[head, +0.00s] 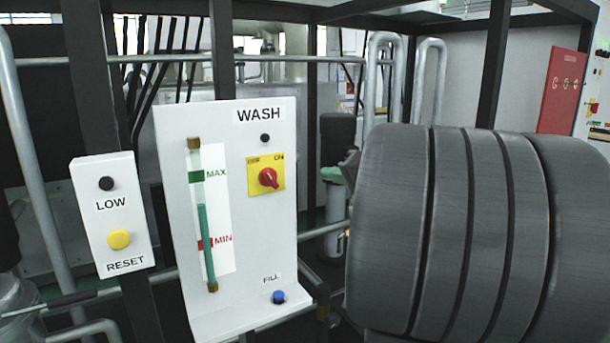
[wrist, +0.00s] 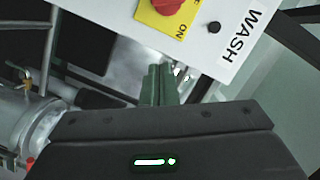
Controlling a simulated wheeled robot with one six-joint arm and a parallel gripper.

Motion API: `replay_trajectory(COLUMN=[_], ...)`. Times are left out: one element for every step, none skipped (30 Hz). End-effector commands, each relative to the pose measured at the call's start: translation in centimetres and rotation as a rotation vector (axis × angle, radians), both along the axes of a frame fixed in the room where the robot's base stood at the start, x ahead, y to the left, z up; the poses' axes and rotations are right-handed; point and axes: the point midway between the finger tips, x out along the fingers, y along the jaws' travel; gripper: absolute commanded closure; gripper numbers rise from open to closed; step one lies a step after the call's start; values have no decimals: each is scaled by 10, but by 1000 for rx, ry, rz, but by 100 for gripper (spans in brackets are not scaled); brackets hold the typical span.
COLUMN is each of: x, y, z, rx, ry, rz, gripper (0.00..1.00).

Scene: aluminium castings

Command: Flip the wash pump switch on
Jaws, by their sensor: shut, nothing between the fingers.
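The wash pump switch (head: 268,178) is a red rotary knob on a yellow plate (head: 252,181). It sits on the white WASH panel (head: 252,240), below a dark round lamp (head: 265,138). The plate's small lettering and the knob's setting are hard to read in the head view. The wrist view shows part of the red knob (wrist: 166,5) at the top edge, with "ON" legible on the plate. My gripper (wrist: 160,70) is shut and empty, its fingers below the panel's edge in that picture and apart from the knob. My gripper's fingers do not show in the head view.
The panel also carries a level tube (head: 205,225) with green liquid and a blue FILL button (head: 278,297). A smaller LOW/RESET box (head: 120,215) with a yellow button stands left. Metal rails and posts surround the panels. A large grey ribbed body fills the head view's right.

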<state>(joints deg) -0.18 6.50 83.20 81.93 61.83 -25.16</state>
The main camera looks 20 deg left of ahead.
Motion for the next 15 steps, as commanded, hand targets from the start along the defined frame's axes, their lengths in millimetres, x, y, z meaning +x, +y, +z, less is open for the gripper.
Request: replay_trajectory(x=[0,0,0,0,0,0,0,0,0,0,0,1,1,2,4], y=[0,0,0,0,0,0,0,0,0,0,1,2,3,5,8], z=[0,0,0,0,0,0,0,0,0,0,0,0,0,0,0], rx=[0,0,0,0,0,0,0,0,0,0,0,0,0,0,0], ry=[0,0,0,0,0,0,0,0,0,0,0,0,0,1,1], rz=[0,0,0,0,0,0,0,0,0,0,0,1,1,1,1], gripper=[100,100,100,100,100,100,100,100,100,100,100,100,100,100,100])
